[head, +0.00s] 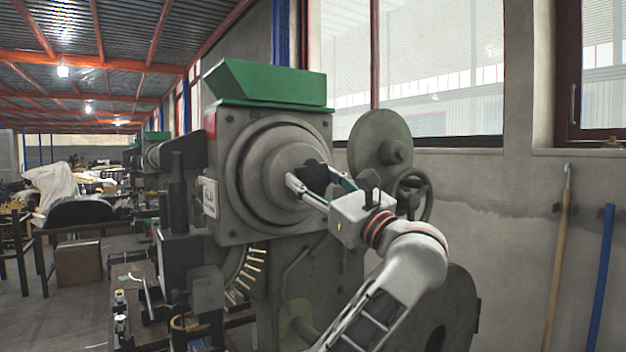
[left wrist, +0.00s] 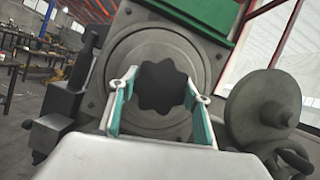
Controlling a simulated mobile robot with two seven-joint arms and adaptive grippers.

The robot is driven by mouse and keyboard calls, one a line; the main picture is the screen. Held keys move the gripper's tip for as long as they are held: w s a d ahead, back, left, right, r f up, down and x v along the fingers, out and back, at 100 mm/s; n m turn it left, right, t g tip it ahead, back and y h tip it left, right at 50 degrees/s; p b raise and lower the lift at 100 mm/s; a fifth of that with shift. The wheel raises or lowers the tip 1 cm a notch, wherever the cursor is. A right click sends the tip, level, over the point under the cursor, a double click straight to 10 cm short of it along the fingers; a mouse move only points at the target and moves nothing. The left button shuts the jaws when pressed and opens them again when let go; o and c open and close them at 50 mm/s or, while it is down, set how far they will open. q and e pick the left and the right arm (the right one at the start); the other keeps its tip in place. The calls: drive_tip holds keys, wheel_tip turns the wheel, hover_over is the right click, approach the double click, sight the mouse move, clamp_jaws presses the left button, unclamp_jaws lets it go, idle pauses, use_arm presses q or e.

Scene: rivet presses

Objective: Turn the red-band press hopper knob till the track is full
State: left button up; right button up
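A grey press (head: 225,190) with a green hopper (head: 270,84) on top fills the middle of the head view. The knob also shows in the left wrist view (left wrist: 163,88). My left gripper (head: 313,180) is open, with one finger on each side of the knob; I cannot tell whether they touch it. A curved track (head: 246,276) with several yellowish rivets runs below the hub; its upper end is hidden. My right gripper is not in view.
A grey disc (head: 380,143) and a handwheel (head: 414,196) stand just right of my left gripper. A larger wheel (head: 457,315) is low on the right. A wooden pole (head: 559,260) and a blue pole (head: 601,275) lean on the wall. Benches and clutter stand at far left.

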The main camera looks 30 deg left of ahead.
use_arm(q)
drive_tip(key=m+t+p, duration=0.1)
drive_tip(key=m+p, duration=0.1)
drive_tip(key=m, duration=0.1)
drive_tip(key=m+t+h+p, duration=0.1)
drive_tip(key=m+t+p, duration=0.1)
drive_tip(key=m+p, duration=0.1)
drive_tip(key=shift+r+m+t, duration=0.2)
drive_tip(key=shift+m+t, duration=0.1)
drive_tip(key=shift+m, duration=0.1)
drive_tip(key=shift+m+h+p, duration=0.3)
drive_tip(key=shift+m+p, duration=0.1)
drive_tip(key=shift+m, duration=0.3)
drive_tip(key=shift+f+t, duration=0.15)
drive_tip(key=shift+t, duration=0.15)
drive_tip(key=o, duration=1.1)
drive_tip(key=shift+o, duration=0.2)
drive_tip(key=shift+d+f, duration=0.1)
drive_tip(key=shift+d, duration=0.05)
drive_tip(key=v, duration=0.7)
drive_tip(key=shift+s+d, duration=0.1)
drive_tip(key=shift+s, duration=0.05)
